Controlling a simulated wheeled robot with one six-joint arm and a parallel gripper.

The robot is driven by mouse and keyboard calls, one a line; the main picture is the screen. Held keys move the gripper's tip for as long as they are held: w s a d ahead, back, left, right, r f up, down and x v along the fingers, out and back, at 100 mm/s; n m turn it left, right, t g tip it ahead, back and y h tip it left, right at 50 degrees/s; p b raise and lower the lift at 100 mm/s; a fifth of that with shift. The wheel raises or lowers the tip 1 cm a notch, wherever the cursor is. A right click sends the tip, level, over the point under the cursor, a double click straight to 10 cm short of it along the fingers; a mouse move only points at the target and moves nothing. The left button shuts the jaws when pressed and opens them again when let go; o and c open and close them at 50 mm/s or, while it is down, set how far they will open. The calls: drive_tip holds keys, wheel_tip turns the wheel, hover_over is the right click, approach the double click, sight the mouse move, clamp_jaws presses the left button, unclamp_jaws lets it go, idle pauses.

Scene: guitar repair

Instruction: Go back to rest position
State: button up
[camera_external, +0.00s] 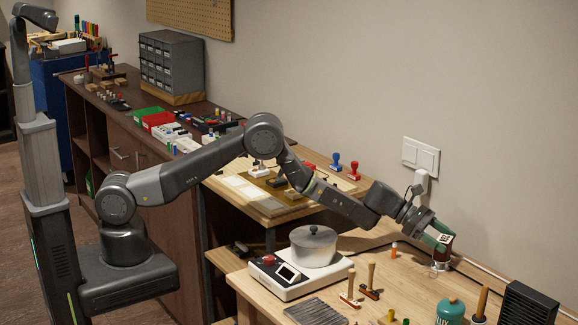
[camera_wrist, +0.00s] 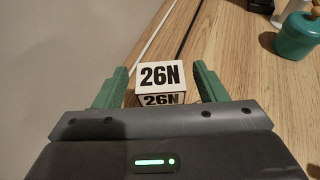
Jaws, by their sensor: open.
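My gripper (camera_external: 438,240) is at the right end of my outstretched arm, above the wooden workbench (camera_external: 400,287) near the wall. In the wrist view my gripper (camera_wrist: 161,68) has its two green fingers spread apart. A small white box (camera_wrist: 160,77) marked "26N" shows between the fingers, with a narrow gap on each side. In the external view the box's marked face (camera_external: 444,239) shows at the fingers, partly covered by them. I cannot tell what the box rests on.
A grey pot (camera_external: 313,247) stands on a white hotplate (camera_external: 285,278) below my forearm. A green jar (camera_external: 450,311) and a black box (camera_external: 527,304) stand at the bench's front right. A wall socket (camera_external: 421,157) is behind my wrist.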

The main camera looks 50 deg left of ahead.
drive_tip(key=b+v, duration=0.2)
drive_tip(key=v, duration=0.9)
drive_tip(key=x, duration=0.4)
drive_tip(key=p+x, duration=0.1)
drive_tip(key=x, duration=0.7)
drive_tip(key=shift+f+p, duration=0.3)
drive_tip(key=shift+p, duration=0.05)
wheel_tip(320, 180, up, 11)
drive_tip(key=shift+a+f+p, duration=0.1)
drive_tip(key=shift+a+p, duration=0.05)
drive_tip(key=shift+p, duration=0.5)
drive_tip(key=w+a+r+n+t+y, duration=0.1)
drive_tip(key=a+r, duration=0.5)
drive_tip(key=a, duration=1.1)
drive_tip(key=w+a+r+n+t+y, duration=0.1)
drive_tip(key=a+r+n+t+y, duration=0.3)
drive_tip(key=a, duration=1.4)
drive_tip(key=w+a+r+n+t+y, duration=0.1)
drive_tip(key=a+r+n+t+y, duration=0.2)
drive_tip(key=a+r, duration=0.6)
drive_tip(key=a+n, duration=0.2)
drive_tip(key=a, duration=0.7)
drive_tip(key=shift+w+a+n+y, duration=0.25)
drive_tip(key=shift+w+n+y, duration=0.05)
drive_tip(key=shift+y, duration=0.1)
